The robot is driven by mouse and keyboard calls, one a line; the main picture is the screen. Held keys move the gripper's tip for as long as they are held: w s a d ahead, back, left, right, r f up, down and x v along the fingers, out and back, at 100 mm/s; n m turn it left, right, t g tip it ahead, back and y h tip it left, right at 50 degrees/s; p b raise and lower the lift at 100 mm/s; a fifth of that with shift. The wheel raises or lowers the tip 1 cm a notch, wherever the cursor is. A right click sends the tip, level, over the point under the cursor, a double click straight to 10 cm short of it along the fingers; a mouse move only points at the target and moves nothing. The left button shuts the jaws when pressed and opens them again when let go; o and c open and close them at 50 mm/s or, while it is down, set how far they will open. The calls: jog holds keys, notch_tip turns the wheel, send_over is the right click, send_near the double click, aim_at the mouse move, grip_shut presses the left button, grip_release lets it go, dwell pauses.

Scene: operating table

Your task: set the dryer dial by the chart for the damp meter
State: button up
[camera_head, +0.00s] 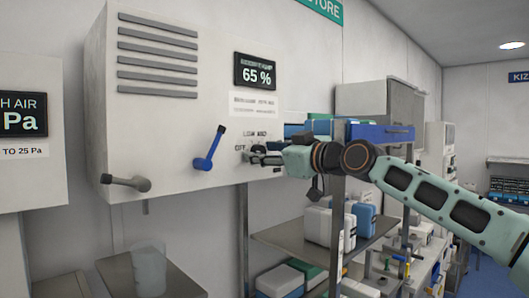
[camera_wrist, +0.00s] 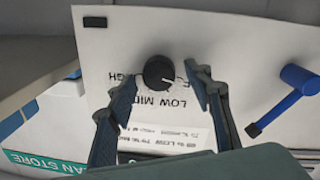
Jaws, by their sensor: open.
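The dryer dial (camera_wrist: 158,72) is a round black knob on the pale cabinet panel, with OFF, LOW, MID and HIGH lettering around it. A small light mark shows near its lower right edge, but its exact setting is hard to read. My gripper (camera_wrist: 160,74) is open, its fingertips on either side of the dial with gaps visible. In the head view my gripper (camera_head: 262,158) is at the panel and hides the dial. The damp meter (camera_head: 256,71) reads 65 %. The chart (camera_head: 254,103) below it is too small to read; in the wrist view it is partly hidden.
A blue lever (camera_head: 210,148) sticks out left of the dial in the head view, and a grey handle (camera_head: 126,182) is farther left. A shelf rack (camera_head: 330,225) with boxes stands below and right. A clear container (camera_head: 149,268) is at lower left.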

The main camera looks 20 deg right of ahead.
jog(key=c, duration=1.2)
jog(key=shift+o, duration=0.2)
jog(key=shift+f+m+b, duration=0.1)
jog(key=shift+m+b, duration=0.6)
jog(key=shift+m, duration=0.1)
jog(key=m+b, duration=0.1)
jog(key=m, duration=0.1)
jog(key=shift+m, duration=0.3)
jog(key=m, duration=0.5)
jog(key=shift+d+g, duration=0.15)
jog(key=shift+g, duration=0.25)
jog(key=o, duration=1.2)
jog(key=shift+c, duration=0.2)
